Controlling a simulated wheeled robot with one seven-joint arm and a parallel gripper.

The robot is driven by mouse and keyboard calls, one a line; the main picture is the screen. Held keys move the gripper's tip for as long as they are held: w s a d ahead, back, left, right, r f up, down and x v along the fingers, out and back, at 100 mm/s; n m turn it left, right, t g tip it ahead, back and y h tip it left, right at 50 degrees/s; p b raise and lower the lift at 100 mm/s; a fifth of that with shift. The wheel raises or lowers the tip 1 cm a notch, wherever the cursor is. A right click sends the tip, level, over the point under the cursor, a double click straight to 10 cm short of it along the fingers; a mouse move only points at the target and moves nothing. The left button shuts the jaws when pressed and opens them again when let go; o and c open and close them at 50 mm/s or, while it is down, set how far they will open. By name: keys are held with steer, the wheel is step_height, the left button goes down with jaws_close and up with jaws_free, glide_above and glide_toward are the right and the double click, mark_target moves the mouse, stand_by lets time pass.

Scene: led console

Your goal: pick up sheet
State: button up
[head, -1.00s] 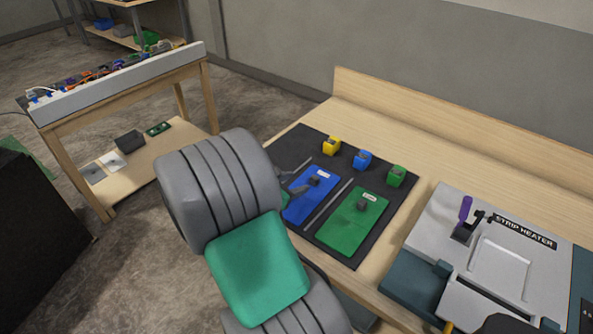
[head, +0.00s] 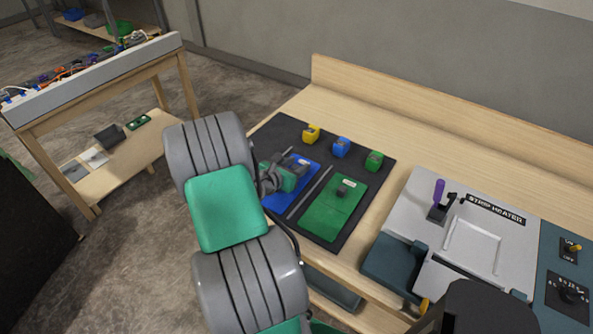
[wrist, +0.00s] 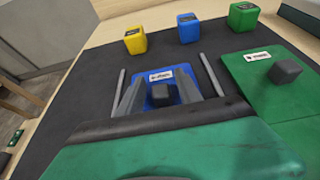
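A blue sheet (head: 279,200) with a white label and a dark block-shaped knob lies on the black mat (head: 364,200). A green sheet (head: 326,218) with its own dark knob and label lies to its right. My gripper (head: 290,174) is over the blue sheet and hides much of it in the head view. In the wrist view my gripper (wrist: 160,96) is open, its two grey fingers apart over the blue sheet (wrist: 174,77), with the dark knob (wrist: 161,94) between them. I cannot tell whether the fingers touch the knob.
Yellow (head: 311,133), blue (head: 341,147) and green (head: 374,160) blocks stand along the mat's back edge. Thin grey strips flank the blue sheet. A strip heater (head: 472,245) stands to the right on the bench. A second table (head: 95,80) stands at left.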

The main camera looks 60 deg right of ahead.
jaws_close()
steer(key=shift+r, duration=0.15)
stand_by(0.5)
